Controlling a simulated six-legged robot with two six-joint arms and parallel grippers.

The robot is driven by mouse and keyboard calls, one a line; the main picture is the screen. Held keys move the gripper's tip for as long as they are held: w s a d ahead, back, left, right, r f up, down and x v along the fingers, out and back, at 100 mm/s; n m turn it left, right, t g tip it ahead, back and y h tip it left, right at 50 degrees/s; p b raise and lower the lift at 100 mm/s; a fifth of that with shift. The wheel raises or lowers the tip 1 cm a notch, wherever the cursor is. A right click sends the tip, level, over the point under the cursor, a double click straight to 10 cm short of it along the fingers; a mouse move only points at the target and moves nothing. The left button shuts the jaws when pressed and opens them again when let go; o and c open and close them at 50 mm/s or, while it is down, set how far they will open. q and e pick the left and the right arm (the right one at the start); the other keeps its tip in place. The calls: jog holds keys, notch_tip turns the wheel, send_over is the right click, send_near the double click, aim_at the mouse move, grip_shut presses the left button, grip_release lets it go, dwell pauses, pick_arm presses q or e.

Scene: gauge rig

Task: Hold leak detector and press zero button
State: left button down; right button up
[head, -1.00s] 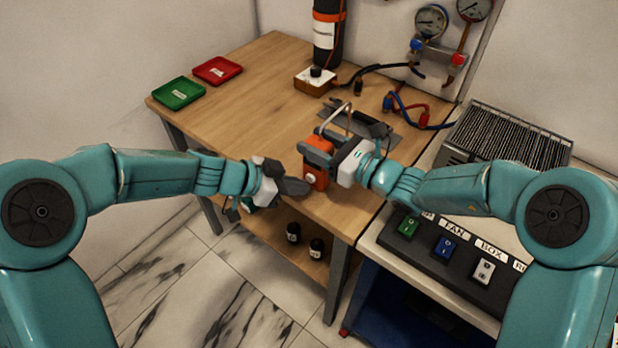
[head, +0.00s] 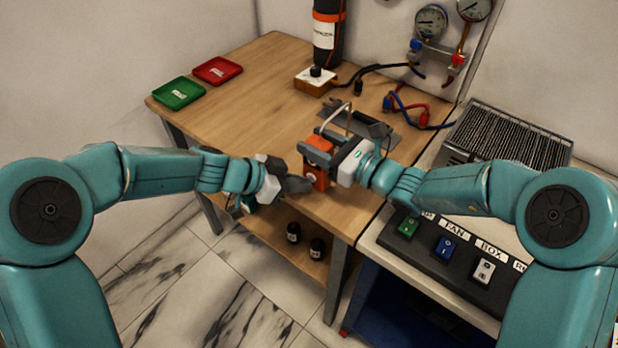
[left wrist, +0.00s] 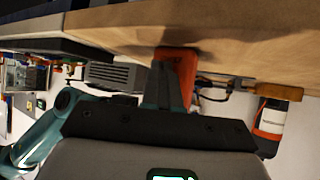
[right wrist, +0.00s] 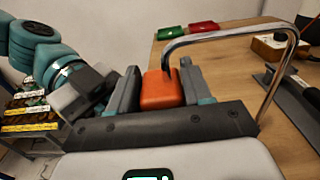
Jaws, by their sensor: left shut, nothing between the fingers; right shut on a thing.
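The orange leak detector (head: 318,174) is upright near the table's front edge, with a curved metal probe (right wrist: 240,34) beside it in the right wrist view. My right gripper (head: 317,148) is shut on the detector, with one finger on each side of its orange body (right wrist: 161,90). My left gripper (head: 308,186) is shut and empty, its fingertips close to the front of the detector. In the left wrist view its fingers (left wrist: 166,82) overlap the orange body (left wrist: 182,62); I cannot tell whether they touch. I cannot make out the zero button.
A green tray (head: 178,93) and a red tray (head: 217,70) lie at the table's left. A dark cylinder (head: 328,35), gauges (head: 431,21) and hoses (head: 407,108) are at the back. A switch panel (head: 450,243) stands at right. Open tabletop (head: 265,120) lies left of the detector.

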pick_arm(q)
jog(key=shift+a, duration=0.1)
jog(key=shift+s+a, duration=0.4)
jog(key=shift+s, duration=0.3)
jog(key=shift+s+a, duration=0.7)
jog(key=shift+s, duration=0.35)
jog(key=shift+s+a, duration=0.7)
jog(key=shift+s, duration=0.3)
pick_arm(e)
jog(key=o, duration=1.4)
jog(key=shift+d, duration=0.1)
